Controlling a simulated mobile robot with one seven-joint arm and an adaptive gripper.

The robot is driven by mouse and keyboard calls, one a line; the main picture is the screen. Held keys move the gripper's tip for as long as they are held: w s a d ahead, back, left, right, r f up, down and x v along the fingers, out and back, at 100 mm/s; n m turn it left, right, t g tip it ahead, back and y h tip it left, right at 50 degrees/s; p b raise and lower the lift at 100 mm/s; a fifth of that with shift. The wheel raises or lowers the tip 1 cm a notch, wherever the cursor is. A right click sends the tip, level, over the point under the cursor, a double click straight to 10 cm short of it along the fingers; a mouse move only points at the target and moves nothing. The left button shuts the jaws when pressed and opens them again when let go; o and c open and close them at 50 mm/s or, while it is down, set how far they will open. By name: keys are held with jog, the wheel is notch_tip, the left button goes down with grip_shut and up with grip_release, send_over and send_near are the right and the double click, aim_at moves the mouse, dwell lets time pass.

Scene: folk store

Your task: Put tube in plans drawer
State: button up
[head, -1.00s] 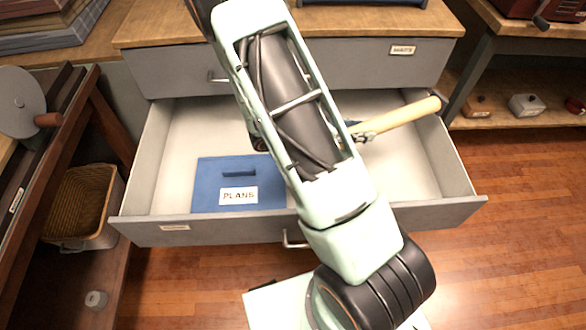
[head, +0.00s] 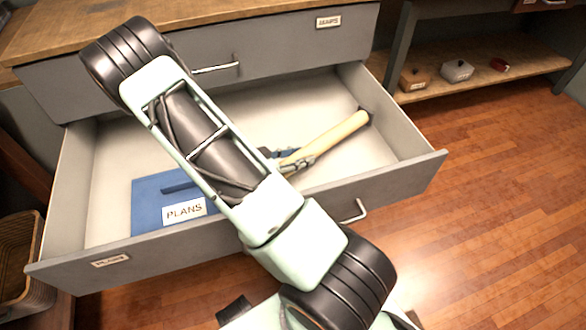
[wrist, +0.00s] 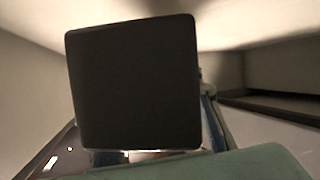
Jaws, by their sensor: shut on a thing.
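The tube (head: 335,138) is a cream cylinder with a dark cap at its far end. My gripper (head: 297,164) is shut on its near end, partly hidden behind my arm. The tube slants up to the right, inside the outline of the open plans drawer (head: 400,205). I cannot tell whether it touches the drawer floor. The grey drawer has a small label at its front left. In the wrist view a dark squarish shape (wrist: 133,82) blocks the middle; I cannot tell what it is.
A blue piece marked PLANS (head: 150,212) sits in the drawer's front left. The shut maps drawer (head: 290,45) overhangs the back. A basket (head: 20,265) stands at the left. Small boxes rest on a shelf (head: 500,75) at the right. Wooden floor is clear at right.

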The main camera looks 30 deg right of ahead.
notch_tip(320, 180, down, 4)
jog(key=shift+r+b, duration=0.1)
jog(key=shift+b, duration=0.65)
jog(key=o, duration=1.3)
jog(key=shift+o, duration=0.2)
jog(key=p+v, duration=0.3)
jog(key=v, duration=0.9)
